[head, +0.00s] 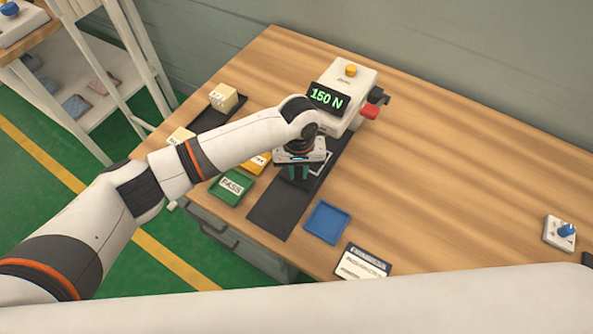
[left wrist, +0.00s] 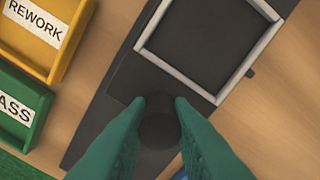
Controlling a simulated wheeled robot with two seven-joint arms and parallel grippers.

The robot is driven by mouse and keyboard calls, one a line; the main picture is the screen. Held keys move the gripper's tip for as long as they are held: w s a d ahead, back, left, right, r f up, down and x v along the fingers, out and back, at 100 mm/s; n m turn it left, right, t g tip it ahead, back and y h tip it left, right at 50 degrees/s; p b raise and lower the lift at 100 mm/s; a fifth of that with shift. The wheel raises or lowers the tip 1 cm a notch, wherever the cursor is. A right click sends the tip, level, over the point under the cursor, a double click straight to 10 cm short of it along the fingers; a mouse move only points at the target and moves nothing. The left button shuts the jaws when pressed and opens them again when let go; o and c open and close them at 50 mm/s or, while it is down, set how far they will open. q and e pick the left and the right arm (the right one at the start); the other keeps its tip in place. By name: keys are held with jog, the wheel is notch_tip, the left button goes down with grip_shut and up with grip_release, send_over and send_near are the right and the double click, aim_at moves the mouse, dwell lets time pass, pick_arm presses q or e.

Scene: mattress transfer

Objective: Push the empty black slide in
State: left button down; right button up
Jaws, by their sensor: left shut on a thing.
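The black slide (left wrist: 200,45) carries a square white-rimmed frame, and the frame is empty. A dark round knob (left wrist: 158,131) sits at the slide's near end. My left gripper (left wrist: 160,108) is shut on this knob, with one green finger on each side. In the head view, the left gripper (head: 298,172) points down over the dark track (head: 278,208), and it hides much of the slide. The slide's pale frame edge (head: 325,164) shows just beside the gripper, in front of the press machine (head: 351,78) with its "150 N" display (head: 326,97). My right gripper is not seen.
A green PASS tray (head: 231,187) and a yellow REWORK tray (head: 257,163) lie left of the track. A blue tray (head: 326,222) lies to its right. A red part (head: 369,112) sticks out of the machine. The table's right side is mostly clear.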

pick_arm(q)
jog(key=c, duration=1.3)
grip_release()
jog(key=shift+r, duration=0.1)
notch_tip(320, 180, up, 12)
jog(key=b, duration=0.1)
